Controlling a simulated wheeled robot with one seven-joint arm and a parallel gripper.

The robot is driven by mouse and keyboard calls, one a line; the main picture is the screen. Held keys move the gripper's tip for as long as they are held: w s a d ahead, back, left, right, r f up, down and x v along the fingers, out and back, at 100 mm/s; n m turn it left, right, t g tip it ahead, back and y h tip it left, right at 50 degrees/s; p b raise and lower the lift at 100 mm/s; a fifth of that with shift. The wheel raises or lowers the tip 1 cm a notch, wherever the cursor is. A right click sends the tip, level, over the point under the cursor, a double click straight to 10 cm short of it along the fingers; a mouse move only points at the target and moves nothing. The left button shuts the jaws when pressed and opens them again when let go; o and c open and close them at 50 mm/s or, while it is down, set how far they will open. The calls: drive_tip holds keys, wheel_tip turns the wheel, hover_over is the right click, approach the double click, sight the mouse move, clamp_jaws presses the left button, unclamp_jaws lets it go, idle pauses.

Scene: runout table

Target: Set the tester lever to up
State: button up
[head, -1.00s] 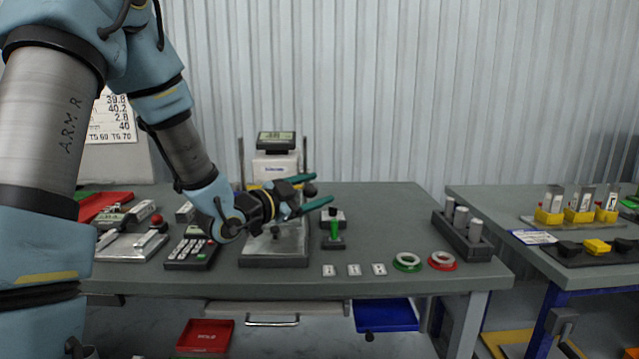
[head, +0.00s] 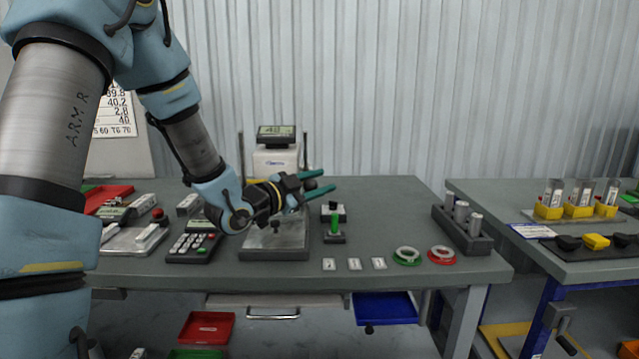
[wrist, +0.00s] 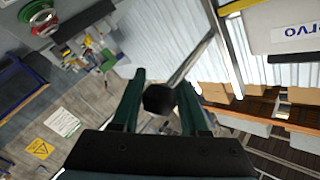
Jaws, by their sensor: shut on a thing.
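The tester (head: 276,160) stands at the back of the table, with a lit display (head: 276,131) on top and a flat metal base plate (head: 274,250) in front. My gripper (head: 328,180) is at the tester's right side, above the table, with its teal fingers pointing right. In the wrist view, a round black knob (wrist: 159,99), which looks like the tester lever's end, sits between the fingers, and my gripper (wrist: 161,80) is shut on it.
A green-handled device (head: 335,232) stands just right of the tester base. White cards (head: 354,264), a green ring (head: 407,256) and a red ring (head: 442,255) lie at the front right. A rack of cylinders (head: 461,232) is farther right. A keypad device (head: 193,243) lies left.

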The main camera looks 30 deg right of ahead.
clamp_jaws()
drive_tip(key=shift+f, duration=0.15)
idle(0.5)
